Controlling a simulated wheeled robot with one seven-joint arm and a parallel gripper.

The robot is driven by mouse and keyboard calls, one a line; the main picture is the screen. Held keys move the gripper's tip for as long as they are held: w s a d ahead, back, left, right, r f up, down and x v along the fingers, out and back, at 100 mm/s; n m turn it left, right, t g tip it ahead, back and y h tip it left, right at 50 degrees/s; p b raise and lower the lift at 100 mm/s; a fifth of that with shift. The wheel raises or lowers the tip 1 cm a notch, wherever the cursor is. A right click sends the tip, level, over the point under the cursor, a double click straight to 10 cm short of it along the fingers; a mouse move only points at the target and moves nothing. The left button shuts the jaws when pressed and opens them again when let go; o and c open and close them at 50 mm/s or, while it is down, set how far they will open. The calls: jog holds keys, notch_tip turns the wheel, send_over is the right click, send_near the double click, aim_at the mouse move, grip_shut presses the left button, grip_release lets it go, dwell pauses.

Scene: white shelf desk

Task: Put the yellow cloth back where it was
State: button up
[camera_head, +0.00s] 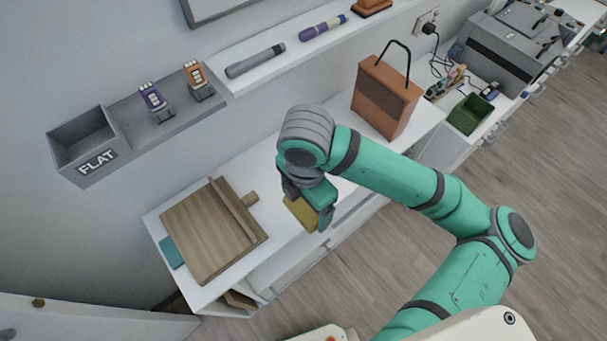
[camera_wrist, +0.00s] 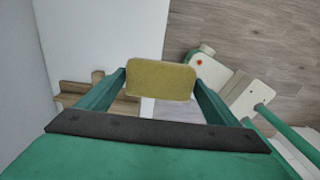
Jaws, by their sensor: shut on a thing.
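The yellow cloth (camera_head: 301,212) is a flat mustard-yellow piece at my gripper, over the white desk top. In the wrist view the cloth (camera_wrist: 161,79) lies between the two green fingers. My gripper (camera_head: 312,210) is shut on it, with the fingers at its left and right sides in the wrist view. My wrist and fingers hide part of the cloth in the head view. Whether the cloth touches the desk I cannot tell.
A wooden board (camera_head: 208,232) with a raised bar lies on the desk's left, over a teal piece (camera_head: 172,253). A brown bag-like box (camera_head: 386,97) and a green bin (camera_head: 470,114) stand to the right. A wall shelf (camera_head: 262,87) runs above.

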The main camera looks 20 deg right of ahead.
jog(key=w+d+f, duration=0.1)
jog(key=w+f, duration=0.1)
jog(key=w, duration=0.1)
jog(key=w+d+f, duration=0.1)
jog(key=w+f, duration=0.2)
jog(key=w, duration=0.1)
jog(key=w+d+f, duration=0.2)
jog(key=w, duration=0.1)
jog(key=shift+w+f, duration=0.35)
jog(key=shift+f, duration=0.05)
jog(key=shift+w+d+f, duration=0.15)
jog(key=shift+w+f, duration=0.3)
jog(key=shift+f, duration=0.15)
notch_tip(320, 180, down, 4)
jog(key=shift+w+d+r, duration=0.1)
jog(key=shift+w+r, duration=0.05)
jog(key=shift+r, duration=0.1)
jog(key=o, duration=1)
jog(key=shift+r, duration=0.15)
notch_tip(320, 180, up, 12)
